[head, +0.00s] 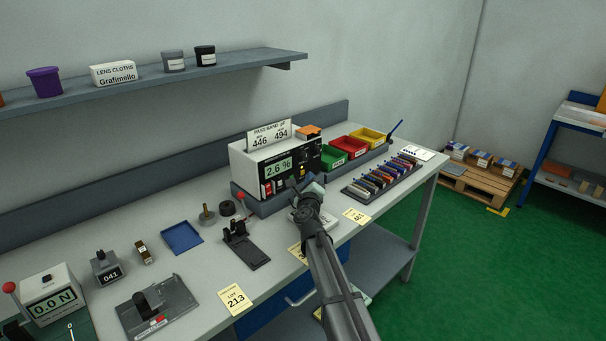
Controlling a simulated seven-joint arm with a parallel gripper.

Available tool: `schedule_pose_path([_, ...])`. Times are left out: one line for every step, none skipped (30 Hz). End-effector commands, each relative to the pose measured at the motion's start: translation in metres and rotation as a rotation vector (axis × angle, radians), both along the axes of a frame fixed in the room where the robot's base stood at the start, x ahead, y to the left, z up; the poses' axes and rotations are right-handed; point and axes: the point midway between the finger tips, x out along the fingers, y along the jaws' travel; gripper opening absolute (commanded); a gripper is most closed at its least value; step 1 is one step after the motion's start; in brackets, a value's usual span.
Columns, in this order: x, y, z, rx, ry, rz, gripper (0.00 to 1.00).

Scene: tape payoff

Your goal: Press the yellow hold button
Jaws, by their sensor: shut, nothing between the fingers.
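A white and black instrument box (262,163) stands on the bench, with a display reading 2.6 %. Small controls sit on its front, red and white ones under the display and yellowish ones on the dark right panel. A small yellow spot (302,168) low on that panel may be the hold button; it is too small to read. My gripper (297,182) is shut and empty, just in front of the lower right of the box. My arm hides part of the front edge there, and I cannot tell whether the fingertips touch the panel.
Green (333,157), red (350,146) and yellow (369,137) bins stand right of the box. A rack of coloured pieces (384,175) lies in front of them. A black fixture (243,246) and a red-tipped lever (240,196) are left of my gripper. A shelf (150,84) hangs above.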

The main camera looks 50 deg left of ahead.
Motion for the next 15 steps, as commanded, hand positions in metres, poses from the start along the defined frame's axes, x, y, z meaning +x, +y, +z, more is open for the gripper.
schedule_pose_path([0.0,0.0,0.0,0.0,0.0,0.0,0.0])
schedule_pose_path([0.0,0.0,0.0,0.0,0.0,0.0,0.0])
schedule_pose_path([0.0,0.0,0.0,0.0,0.0,0.0,0.0])
schedule_pose_path([0.0,0.0,0.0,0.0,0.0,0.0,0.0])
schedule_pose_path([0.0,0.0,0.0,0.0,0.0,0.0,0.0])
schedule_pose_path([0.0,0.0002,0.0,0.0,0.0,0.0,0.0])
schedule_pose_path([0.0,0.0004,0.0,0.0,0.0,0.0,0.0])
schedule_pose_path([0.0001,0.0007,0.0,0.0,0.0,0.0,0.0])
schedule_pose_path([0.0001,0.0015,0.0,0.0,0.0,0.0,0.0])
schedule_pose_path([0.0002,0.0021,0.0,0.0,0.0,0.0,0.0])
schedule_pose_path([0.0001,0.003,0.0001,0.0,0.0,0.0,0.0])
schedule_pose_path([0.0002,0.0043,0.0,0.0,0.0,0.0,0.0])
schedule_pose_path([0.0002,0.0052,0.0001,0.0,0.0,0.0,0.0])
schedule_pose_path([0.0002,0.0062,0.0001,0.0,0.0,0.0,0.0])
schedule_pose_path([0.0002,0.0074,0.0,0.0,0.0,0.0,0.0])
